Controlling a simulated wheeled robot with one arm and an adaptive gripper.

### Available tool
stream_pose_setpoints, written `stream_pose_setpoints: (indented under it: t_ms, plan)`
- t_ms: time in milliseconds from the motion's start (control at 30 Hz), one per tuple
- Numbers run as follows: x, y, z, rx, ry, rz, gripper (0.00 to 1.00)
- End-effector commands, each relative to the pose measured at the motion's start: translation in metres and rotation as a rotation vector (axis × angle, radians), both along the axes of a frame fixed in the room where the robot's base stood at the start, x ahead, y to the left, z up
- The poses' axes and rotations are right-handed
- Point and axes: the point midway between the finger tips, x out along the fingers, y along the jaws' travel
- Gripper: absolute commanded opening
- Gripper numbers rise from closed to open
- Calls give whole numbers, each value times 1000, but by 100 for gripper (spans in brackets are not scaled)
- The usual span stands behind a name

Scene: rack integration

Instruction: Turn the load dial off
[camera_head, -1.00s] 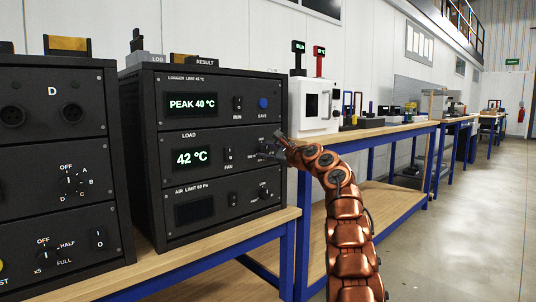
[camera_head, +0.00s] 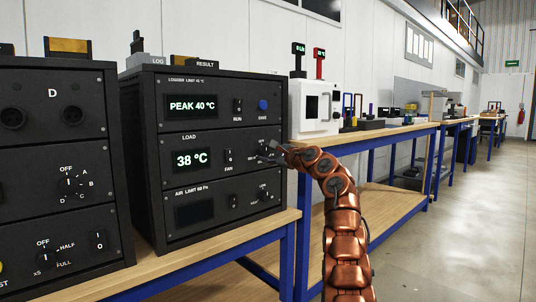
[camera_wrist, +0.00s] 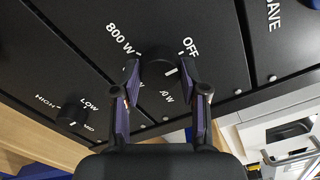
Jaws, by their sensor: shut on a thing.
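The load dial (camera_wrist: 158,68) is a round black knob with a white mark, seen close up in the wrist view. In the head view my gripper (camera_head: 270,151) reaches the right side of the LOAD panel (camera_head: 190,180) and hides the dial. The load display (camera_head: 190,159) reads 38 °C.
The logger panel above shows PEAK 40 °C (camera_head: 192,106) and has a blue SAVE button (camera_head: 262,105). The air limit panel (camera_head: 195,214) is below, with its own knob (camera_wrist: 72,115). Another black rack (camera_head: 60,150) stands left. The aisle floor at right is clear.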

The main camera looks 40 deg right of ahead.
Motion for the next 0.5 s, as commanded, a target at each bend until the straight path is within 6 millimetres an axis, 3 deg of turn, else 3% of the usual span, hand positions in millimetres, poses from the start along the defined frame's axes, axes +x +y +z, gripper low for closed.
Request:
stream_pose_setpoints:
  t_ms: [67, 100, 333, 500]
  plan:
    - [0, -1, 1, -1, -1, -2, 9]
    - [0, -1, 1, -1, -1, -2, 44]
    - [0, 0, 0, 0, 0, -1, 68]
    - [0, 0, 0, 0, -1, 0, 69]
